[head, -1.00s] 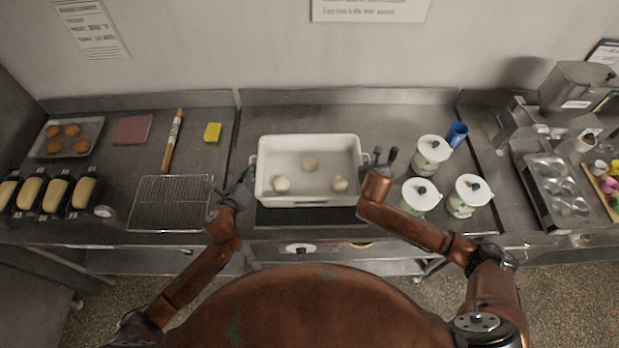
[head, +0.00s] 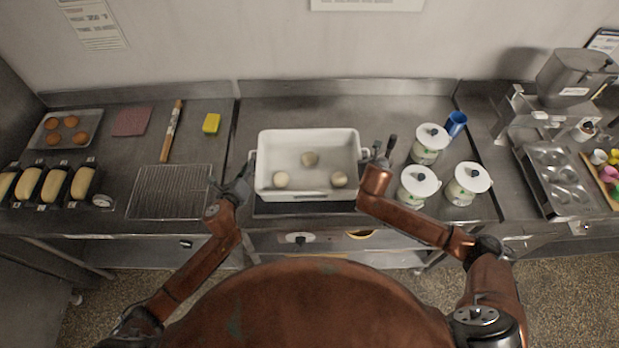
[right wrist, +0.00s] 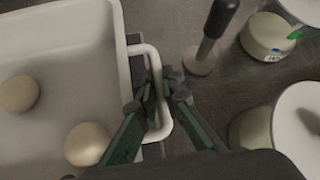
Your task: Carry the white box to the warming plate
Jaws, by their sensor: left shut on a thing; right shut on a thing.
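The white box (head: 308,142) is a deep rectangular tub with a handle at each end and 3 pale dough balls in it. It sits level over the dark warming plate (head: 300,209), whose front strip shows below it; I cannot tell whether they touch. My left gripper (head: 243,176) is shut at the box's left handle, which it largely hides. My right gripper (head: 375,160) is shut on the right handle; the right wrist view shows its fingers (right wrist: 160,92) around the white handle (right wrist: 151,62).
A dark-handled tool (right wrist: 212,40) stands just right of my right gripper. Several white-lidded jars (head: 419,183) and a blue cup (head: 456,123) are close by on the right. A wire rack (head: 170,192) lies left of my left gripper. The counter behind the box is clear.

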